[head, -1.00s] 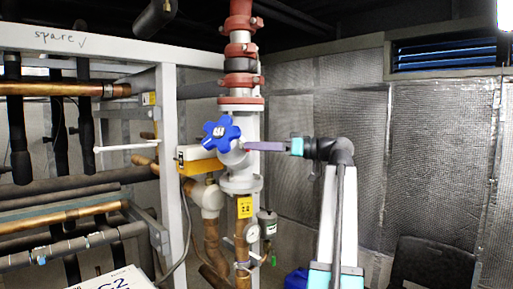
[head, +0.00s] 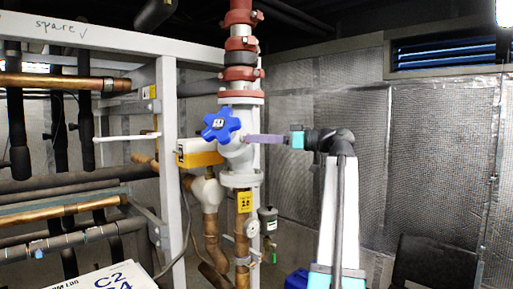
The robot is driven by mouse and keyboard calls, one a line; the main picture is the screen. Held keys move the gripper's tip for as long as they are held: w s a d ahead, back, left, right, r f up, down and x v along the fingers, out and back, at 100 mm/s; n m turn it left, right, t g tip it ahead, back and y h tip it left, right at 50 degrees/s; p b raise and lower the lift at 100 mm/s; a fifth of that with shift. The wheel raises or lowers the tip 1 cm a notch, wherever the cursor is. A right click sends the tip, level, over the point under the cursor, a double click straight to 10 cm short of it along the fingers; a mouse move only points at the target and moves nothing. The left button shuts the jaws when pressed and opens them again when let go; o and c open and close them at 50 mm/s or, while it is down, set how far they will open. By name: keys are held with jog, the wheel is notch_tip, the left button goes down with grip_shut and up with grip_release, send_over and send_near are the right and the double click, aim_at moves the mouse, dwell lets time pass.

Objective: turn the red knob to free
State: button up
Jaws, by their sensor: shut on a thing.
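My gripper (head: 248,139) reaches in from the right, its purple-grey fingers level and their tips against the right side of the pale valve body (head: 236,152). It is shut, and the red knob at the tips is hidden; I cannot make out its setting. A blue star-shaped handwheel (head: 221,125) sits on the front of the valve, left of my fingertips and apart from them.
A yellow and white box (head: 198,153) is left of the valve. A small gauge (head: 252,228) and a grey canister (head: 268,217) hang below. A white frame with pipes (head: 172,120) fills the left. A dark chair (head: 435,262) stands lower right.

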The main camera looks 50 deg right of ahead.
jog(key=shift+s+a+f+n+b, duration=0.1)
jog(key=shift+f+n+b, duration=0.05)
jog(key=shift+n+b, duration=2.8)
jog(key=shift+w+a+f+n+b, duration=0.1)
jog(key=shift+n+b, duration=2.4)
jog(key=shift+b, duration=0.8)
jog(key=shift+s+f+n+b, duration=0.1)
jog(key=shift+f+n+b, duration=0.05)
jog(key=shift+n+b, duration=2.8)
jog(key=o, duration=1.1)
jog(key=shift+c, duration=0.2)
jog(key=shift+r, duration=0.1)
